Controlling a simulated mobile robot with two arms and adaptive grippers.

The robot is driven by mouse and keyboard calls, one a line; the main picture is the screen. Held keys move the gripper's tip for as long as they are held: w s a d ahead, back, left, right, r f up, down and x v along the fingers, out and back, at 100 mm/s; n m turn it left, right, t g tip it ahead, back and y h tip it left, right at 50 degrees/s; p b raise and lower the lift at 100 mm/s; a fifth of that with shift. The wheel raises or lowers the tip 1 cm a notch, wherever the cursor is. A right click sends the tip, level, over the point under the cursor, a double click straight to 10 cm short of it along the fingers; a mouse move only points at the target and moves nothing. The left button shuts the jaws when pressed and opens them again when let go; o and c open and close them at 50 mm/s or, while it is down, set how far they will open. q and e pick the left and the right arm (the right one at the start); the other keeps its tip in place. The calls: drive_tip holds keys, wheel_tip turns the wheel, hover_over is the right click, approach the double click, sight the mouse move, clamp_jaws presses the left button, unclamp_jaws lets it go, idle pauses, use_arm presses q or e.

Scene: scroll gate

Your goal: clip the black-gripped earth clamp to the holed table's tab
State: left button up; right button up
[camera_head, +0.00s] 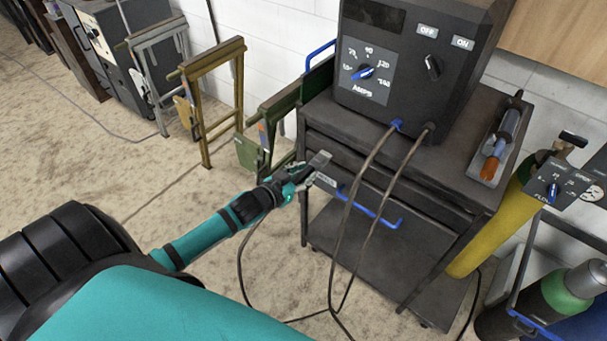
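My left gripper (322,171) reaches in from the left, in front of the welding cart's drawers. Its two grey fingertips are apart, and I see nothing between them. Whether it touches the cart's front or blue handle, I cannot tell. I cannot pick out the black-gripped earth clamp. Two dark cables (372,165) come from the welder's front and hang down to the floor, but no clamp shows on their visible lengths. I cannot make out a holed table or its tab. My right gripper is not in view.
The black welder (420,75) stands on the dark cart (455,165), beside a torch tray (500,140). A yellow cylinder (485,230) and a green-topped cylinder (560,295) stand right. Mustard (208,110) and green (282,103) stands line the wall. Floor at left is mostly clear.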

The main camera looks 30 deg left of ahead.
use_arm(q)
clamp_jaws()
drive_tip(key=shift+s+f, duration=0.1)
drive_tip(key=shift+f, duration=0.05)
idle(0.5)
drive_tip(key=shift+s+r, duration=0.2)
drive_tip(key=shift+s, duration=0.05)
drive_tip(key=shift+s+p, duration=0.2)
drive_tip(key=shift+p, duration=0.15)
drive_tip(key=shift+s+a+p, duration=0.1)
drive_tip(key=shift+s+p, duration=0.2)
drive_tip(key=shift+s, duration=0.3)
drive_tip(key=shift+s+a+p, duration=0.15)
drive_tip(key=shift+s+p, duration=0.55)
drive_tip(key=shift+s, duration=0.85)
drive_tip(key=shift+s+a+p, duration=0.1)
drive_tip(key=shift+s+p, duration=0.6)
drive_tip(key=shift+s, duration=0.85)
